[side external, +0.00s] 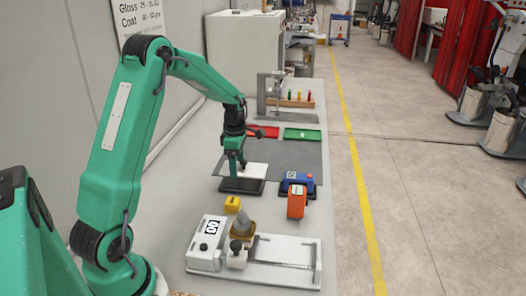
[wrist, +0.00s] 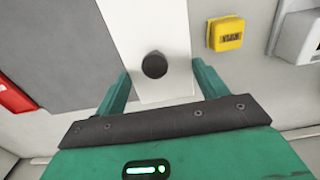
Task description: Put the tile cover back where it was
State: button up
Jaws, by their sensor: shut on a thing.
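The tile cover (wrist: 150,25) is a white flat piece with a round black knob, filling the middle of the wrist view. In the side view the white piece (side external: 257,170) shows under and beside my gripper (side external: 236,170), just above a dark base (side external: 240,187). In the wrist view my gripper (wrist: 160,66) has one green finger on each side of the white piece, with the knob between them. It is shut on the cover. I cannot tell whether the cover touches the base.
A yellow block (side external: 232,204) and a blue and orange device (side external: 297,195) stand nearer the camera. A white machine with a slide (side external: 285,250) lies in front. Red (side external: 265,131) and green (side external: 302,134) trays are behind. The grey mat (side external: 295,155) has free room.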

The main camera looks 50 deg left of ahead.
aim_at(236, 182)
jog(key=shift+a+f, duration=0.4)
jog(key=shift+a, duration=0.25)
jog(key=shift+f, duration=0.15)
jog(key=shift+f, duration=1.85)
jog(key=shift+f, duration=0.4)
jog(key=o, duration=1)
